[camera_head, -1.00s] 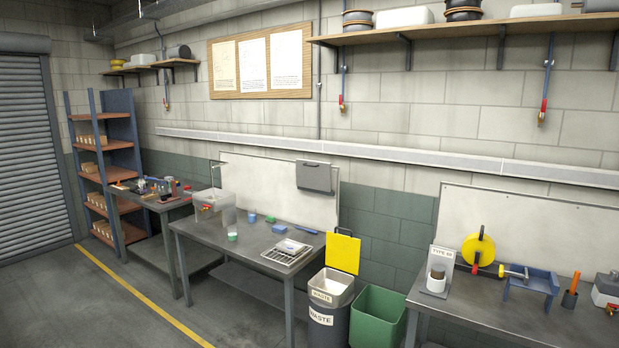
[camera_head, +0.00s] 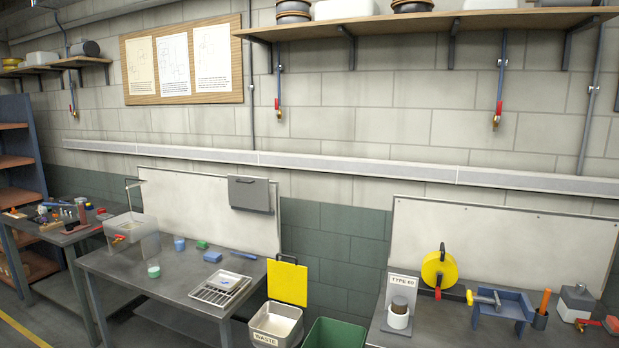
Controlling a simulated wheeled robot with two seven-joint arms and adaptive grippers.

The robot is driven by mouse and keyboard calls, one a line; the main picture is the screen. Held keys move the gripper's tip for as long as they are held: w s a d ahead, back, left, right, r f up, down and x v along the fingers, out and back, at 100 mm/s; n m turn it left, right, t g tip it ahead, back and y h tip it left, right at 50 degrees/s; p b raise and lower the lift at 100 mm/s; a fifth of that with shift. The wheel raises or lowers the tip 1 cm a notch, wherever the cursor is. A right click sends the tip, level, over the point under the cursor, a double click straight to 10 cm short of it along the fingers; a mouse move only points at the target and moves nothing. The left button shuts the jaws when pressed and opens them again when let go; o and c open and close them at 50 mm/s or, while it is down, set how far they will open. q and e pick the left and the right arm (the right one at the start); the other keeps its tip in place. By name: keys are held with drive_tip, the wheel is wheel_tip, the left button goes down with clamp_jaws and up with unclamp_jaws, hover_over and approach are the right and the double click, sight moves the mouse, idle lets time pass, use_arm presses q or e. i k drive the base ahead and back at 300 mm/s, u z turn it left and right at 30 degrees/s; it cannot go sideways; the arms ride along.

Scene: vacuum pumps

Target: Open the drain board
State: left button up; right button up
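A grey flat panel (camera_head: 250,195) hangs upright and flat against the white backboard (camera_head: 190,200) above the middle bench. It has a darker strip along its top edge and looks like the drain board, folded against the backboard. A wire rack (camera_head: 213,295) lies on the bench below it, with a pale blue-and-white item (camera_head: 228,281) on it. Neither of my grippers shows in the view.
The middle bench (camera_head: 185,262) carries a clear tank (camera_head: 131,236), small tubs and a green block. A waste bin (camera_head: 275,323) with a raised yellow lid and a green bin (camera_head: 333,335) stand to its right. Another bench (camera_head: 455,330) holds a yellow wheel.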

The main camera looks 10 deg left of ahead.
sight(245, 192)
drive_tip(key=z, duration=0.1)
drive_tip(key=i, duration=1.35)
drive_tip(key=u, duration=0.2)
